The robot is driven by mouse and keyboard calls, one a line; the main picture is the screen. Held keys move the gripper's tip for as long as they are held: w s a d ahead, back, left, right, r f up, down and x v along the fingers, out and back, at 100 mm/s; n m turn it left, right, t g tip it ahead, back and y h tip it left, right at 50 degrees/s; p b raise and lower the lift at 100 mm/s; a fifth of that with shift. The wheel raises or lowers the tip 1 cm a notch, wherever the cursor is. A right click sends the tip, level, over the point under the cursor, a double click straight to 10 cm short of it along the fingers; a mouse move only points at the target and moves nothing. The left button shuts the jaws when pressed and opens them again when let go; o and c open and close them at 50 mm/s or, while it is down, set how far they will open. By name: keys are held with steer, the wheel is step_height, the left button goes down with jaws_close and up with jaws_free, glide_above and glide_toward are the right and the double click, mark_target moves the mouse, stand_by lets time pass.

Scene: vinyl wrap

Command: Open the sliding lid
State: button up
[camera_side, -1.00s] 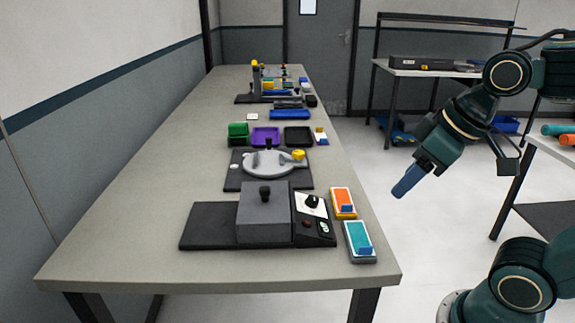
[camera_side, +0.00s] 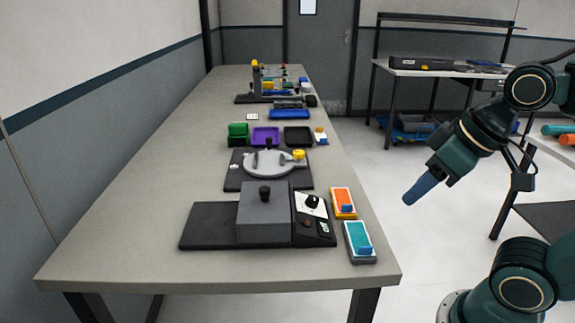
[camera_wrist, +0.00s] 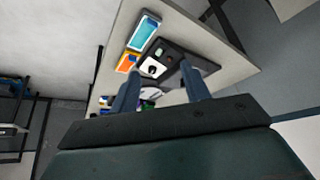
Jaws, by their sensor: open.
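A grey box with a flat top and a black knob (camera_side: 265,193) stands on a dark base plate (camera_side: 208,226) near the front of the long table. The box's top, likely the sliding lid (camera_side: 252,201), covers it. A control panel (camera_side: 314,206) with a black dial is at its right side. My gripper (camera_side: 411,199) is in the air to the right of the table, apart from the box. In the wrist view my gripper's two blue fingers (camera_wrist: 160,92) are spread with nothing between them, and the panel (camera_wrist: 153,67) shows beyond them.
An orange-and-white block (camera_side: 342,199) and a teal-and-grey block (camera_side: 358,240) lie right of the panel. A round grey turntable (camera_side: 268,165) and coloured trays (camera_side: 265,136) stand farther back. The table's left side is clear.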

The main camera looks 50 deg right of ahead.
steer(key=w+r+n+g, duration=0.1)
steer(key=w+r+n, duration=0.1)
steer(key=w+r, duration=0.4)
steer(key=n+g, duration=0.5)
steer(key=n, duration=0.2)
glide_above(264, 189)
step_height(264, 189, down, 4)
steer(key=shift+d, duration=0.1)
steer(key=shift+f, duration=0.1)
step_height(264, 189, down, 14)
steer(key=shift+r, duration=0.15)
steer(key=shift+c, duration=0.5)
jaws_close()
